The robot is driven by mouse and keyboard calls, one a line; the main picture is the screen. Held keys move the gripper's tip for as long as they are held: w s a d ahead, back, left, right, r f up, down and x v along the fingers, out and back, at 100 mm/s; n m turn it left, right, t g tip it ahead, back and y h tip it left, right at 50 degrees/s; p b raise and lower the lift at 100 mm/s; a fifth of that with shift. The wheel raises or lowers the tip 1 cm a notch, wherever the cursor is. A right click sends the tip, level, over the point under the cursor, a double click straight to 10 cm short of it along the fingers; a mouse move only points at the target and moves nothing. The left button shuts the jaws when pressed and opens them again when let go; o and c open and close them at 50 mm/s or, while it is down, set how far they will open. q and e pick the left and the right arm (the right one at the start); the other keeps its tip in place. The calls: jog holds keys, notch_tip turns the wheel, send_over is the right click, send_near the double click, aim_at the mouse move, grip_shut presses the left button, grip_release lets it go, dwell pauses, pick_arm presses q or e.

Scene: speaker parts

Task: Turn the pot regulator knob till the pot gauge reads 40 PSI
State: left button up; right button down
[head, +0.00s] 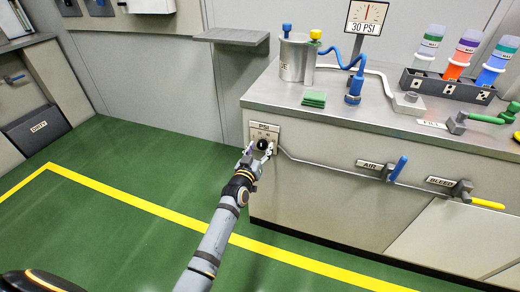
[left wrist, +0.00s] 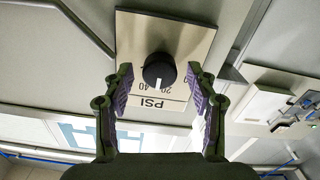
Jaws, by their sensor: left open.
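The black regulator knob (head: 263,144) sits on a PSI plate (head: 265,127) on the cabinet front. In the left wrist view the knob (left wrist: 158,70) shows a white pointer mark, and the plate reads upside down with 20 and 40 beside the knob. My left gripper (head: 258,151) is open at the knob. In the left wrist view its fingers (left wrist: 161,88) stand on either side of the knob, with gaps visible between pads and knob. The pot gauge (head: 366,15) stands above the counter; its sign reads 30 PSI. My right gripper is not in view.
A pipe (head: 320,163) runs right from the plate to the AIR valve with a blue handle (head: 398,168) and the BLEED valve with a yellow handle (head: 488,204). The metal pot (head: 293,62) stands on the counter. A grey shelf (head: 232,37) juts out left of it.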

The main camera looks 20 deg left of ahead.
pick_arm(q)
jog(key=c, duration=1.2)
jog(key=shift+o, duration=0.2)
jog(key=shift+f, duration=0.1)
jog(key=m+b, duration=0.1)
jog(key=m, duration=0.1)
jog(key=shift+f+m+b, duration=0.1)
jog(key=shift+m+b, duration=0.2)
jog(key=shift+b, duration=0.1)
jog(key=shift+m+b, duration=0.3)
jog(key=shift+m, duration=0.3)
jog(key=shift+r+m, duration=0.2)
jog(key=shift+m, duration=0.1)
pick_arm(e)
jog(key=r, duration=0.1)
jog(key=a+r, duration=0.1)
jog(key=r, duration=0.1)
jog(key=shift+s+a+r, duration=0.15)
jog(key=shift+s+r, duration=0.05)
pick_arm(q)
jog(key=o, duration=1.2)
jog(key=shift+c, duration=0.2)
